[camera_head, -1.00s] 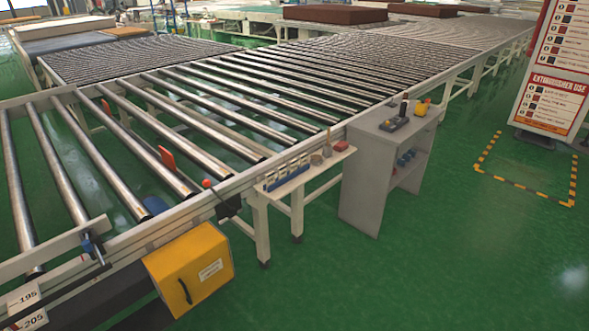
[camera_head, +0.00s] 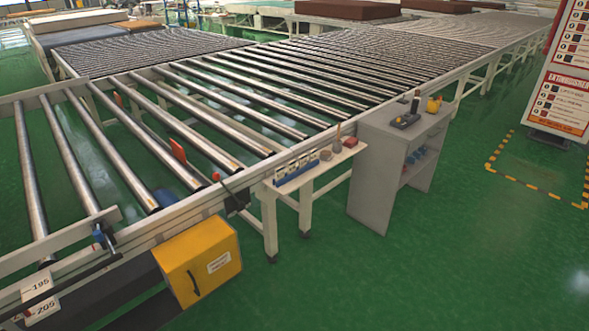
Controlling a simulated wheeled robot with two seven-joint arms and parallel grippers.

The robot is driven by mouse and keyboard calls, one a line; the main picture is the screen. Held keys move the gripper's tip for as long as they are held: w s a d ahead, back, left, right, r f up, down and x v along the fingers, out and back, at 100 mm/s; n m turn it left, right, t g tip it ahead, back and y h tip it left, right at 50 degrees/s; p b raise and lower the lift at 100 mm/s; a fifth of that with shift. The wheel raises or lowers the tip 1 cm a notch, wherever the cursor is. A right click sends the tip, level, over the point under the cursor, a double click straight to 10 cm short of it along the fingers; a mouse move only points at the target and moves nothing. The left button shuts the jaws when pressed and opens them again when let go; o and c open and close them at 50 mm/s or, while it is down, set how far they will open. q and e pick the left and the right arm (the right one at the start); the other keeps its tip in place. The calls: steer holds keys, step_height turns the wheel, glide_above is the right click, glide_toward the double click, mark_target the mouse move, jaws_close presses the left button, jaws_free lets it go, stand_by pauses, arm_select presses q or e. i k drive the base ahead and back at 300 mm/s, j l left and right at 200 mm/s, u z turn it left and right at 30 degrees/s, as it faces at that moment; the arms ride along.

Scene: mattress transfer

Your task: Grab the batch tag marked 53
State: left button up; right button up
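No tag that I can read as 53 shows in the head view. A small white side shelf (camera_head: 315,172) on the front side of the conveyor holds several small upright pale pieces (camera_head: 290,166) in a row with blue at their base. They may be tags, but any marks on them are too small to read. Neither of my grippers is in view.
A roller conveyor (camera_head: 200,110) runs from left to far right. A yellow box (camera_head: 197,262) hangs on its front. A grey cabinet (camera_head: 372,170) stands right of the shelf. A scale label (camera_head: 38,294) reads 195 and 205.

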mark_target(279, 172)
steer(key=i+l+u, duration=0.2)
steer(key=i+l, duration=0.15)
steer(key=i, duration=0.25)
steer(key=i+l+u, duration=0.2)
steer(key=i+l, duration=0.3)
